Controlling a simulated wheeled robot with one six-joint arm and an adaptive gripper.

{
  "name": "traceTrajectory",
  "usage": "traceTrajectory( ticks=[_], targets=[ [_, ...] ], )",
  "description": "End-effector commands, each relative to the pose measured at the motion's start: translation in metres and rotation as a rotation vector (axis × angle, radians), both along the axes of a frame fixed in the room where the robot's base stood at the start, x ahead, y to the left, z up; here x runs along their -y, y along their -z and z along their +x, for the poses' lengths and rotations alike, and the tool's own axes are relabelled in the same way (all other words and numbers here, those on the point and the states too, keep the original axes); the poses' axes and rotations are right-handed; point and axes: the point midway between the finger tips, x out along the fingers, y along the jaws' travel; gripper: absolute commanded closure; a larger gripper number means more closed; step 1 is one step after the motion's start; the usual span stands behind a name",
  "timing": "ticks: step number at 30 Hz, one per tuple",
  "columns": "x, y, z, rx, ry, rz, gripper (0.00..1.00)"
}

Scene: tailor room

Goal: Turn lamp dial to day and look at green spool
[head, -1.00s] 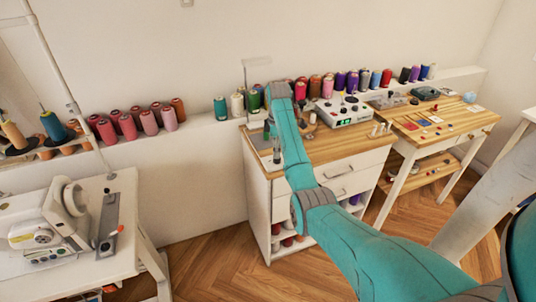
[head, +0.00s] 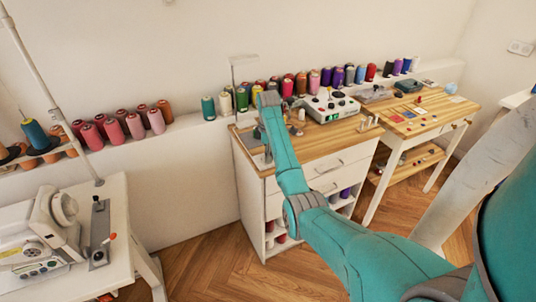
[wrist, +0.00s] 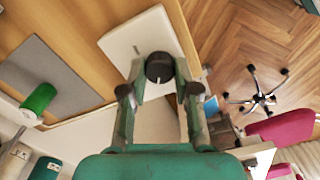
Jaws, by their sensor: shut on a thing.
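In the wrist view, a round black dial (wrist: 159,67) with a pale pointer mark sits on a white lamp base (wrist: 122,42). My gripper (wrist: 159,76) has one finger on each side of the dial and is shut on it. The mark points down toward my palm; I cannot read a day label.
The wooden cabinet top (head: 325,140) carries a white control box (head: 330,106). Many spools line the wall ledge (head: 185,128). A sewing machine (head: 50,232) stands at left, and a work table (head: 440,122) at right. Open floor (head: 205,262) lies between machine and cabinet.

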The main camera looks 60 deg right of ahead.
Motion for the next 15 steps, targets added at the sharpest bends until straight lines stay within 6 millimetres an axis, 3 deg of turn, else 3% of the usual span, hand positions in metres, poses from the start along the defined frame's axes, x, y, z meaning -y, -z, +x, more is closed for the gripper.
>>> traceTrajectory(
  ticks=[8,15],
  targets=[
    [0.0000,0.0002,0.0001,0.000,0.045,0.000,1.00],
    [0.0003,0.0003,0.0002,0.000,0.192,0.000,1.00]
  ],
)
